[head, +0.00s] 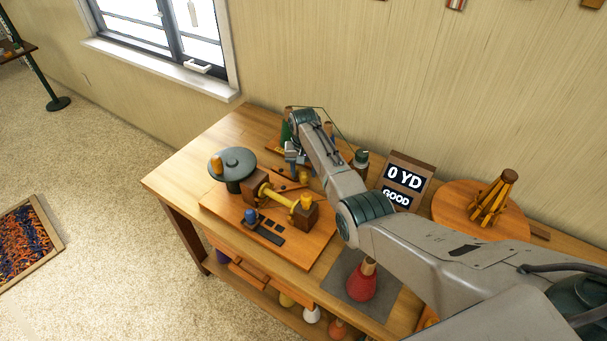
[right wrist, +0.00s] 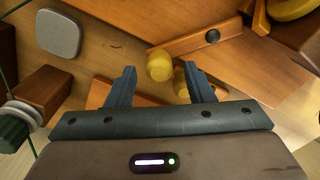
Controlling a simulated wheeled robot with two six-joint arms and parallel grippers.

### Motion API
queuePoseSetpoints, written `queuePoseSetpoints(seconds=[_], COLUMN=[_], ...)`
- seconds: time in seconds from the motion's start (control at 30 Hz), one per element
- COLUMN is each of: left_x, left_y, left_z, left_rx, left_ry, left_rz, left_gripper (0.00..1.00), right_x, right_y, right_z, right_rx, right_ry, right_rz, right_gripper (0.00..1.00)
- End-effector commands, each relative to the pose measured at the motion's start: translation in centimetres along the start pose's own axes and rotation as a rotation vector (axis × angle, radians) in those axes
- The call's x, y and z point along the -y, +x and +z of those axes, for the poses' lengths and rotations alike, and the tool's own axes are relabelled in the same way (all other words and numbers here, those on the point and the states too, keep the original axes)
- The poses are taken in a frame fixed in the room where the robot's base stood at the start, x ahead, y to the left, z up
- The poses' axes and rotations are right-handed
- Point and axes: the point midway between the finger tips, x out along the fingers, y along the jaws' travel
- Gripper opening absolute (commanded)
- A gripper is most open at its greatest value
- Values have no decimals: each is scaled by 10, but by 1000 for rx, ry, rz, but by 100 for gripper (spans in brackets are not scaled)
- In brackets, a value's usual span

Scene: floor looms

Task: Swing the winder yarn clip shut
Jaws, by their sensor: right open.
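The winder (head: 312,222) sits on a wooden board on the bench, with a grey-green disc (head: 232,163) at its left and a yellow shaft. My right gripper (head: 291,167) hangs over the back of the winder board. In the right wrist view my right gripper (right wrist: 158,82) is open, its two dark fingers apart. Just past the fingertips is a wooden bar, seemingly the yarn clip (right wrist: 190,44), with a dark pivot and a yellow knob (right wrist: 160,66) at its end. A second yellow knob (right wrist: 181,80) shows near the right finger. Whether the clip touches its seat I cannot tell. My left gripper is out of view.
A sign (head: 404,180) reading "0 YD GOOD" stands behind the winder. A wooden swift (head: 492,200) stands on a round base at right. A red yarn cone (head: 362,284) stands on a dark mat near the front edge. A grey pad (right wrist: 58,34) shows in the wrist view.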

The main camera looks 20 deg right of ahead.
Motion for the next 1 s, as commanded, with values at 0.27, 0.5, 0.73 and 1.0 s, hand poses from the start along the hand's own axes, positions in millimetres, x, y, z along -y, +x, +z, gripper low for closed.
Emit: queuePoseSetpoints(seconds=[0.27,0.5,0.73,1.0], left_x=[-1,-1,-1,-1], left_y=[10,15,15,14], left_z=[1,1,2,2], left_rx=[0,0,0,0], left_ry=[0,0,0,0], left_rz=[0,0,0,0], left_gripper=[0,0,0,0], right_x=[0,0,0,0], right_y=[-56,-83,-87,-87], right_z=[-1,-1,0,0], right_rx=[-5,-2,-2,-1], right_ry=[0,0,0,0], right_rz=[-2,0,0,0], right_gripper=[48,48,48,48])
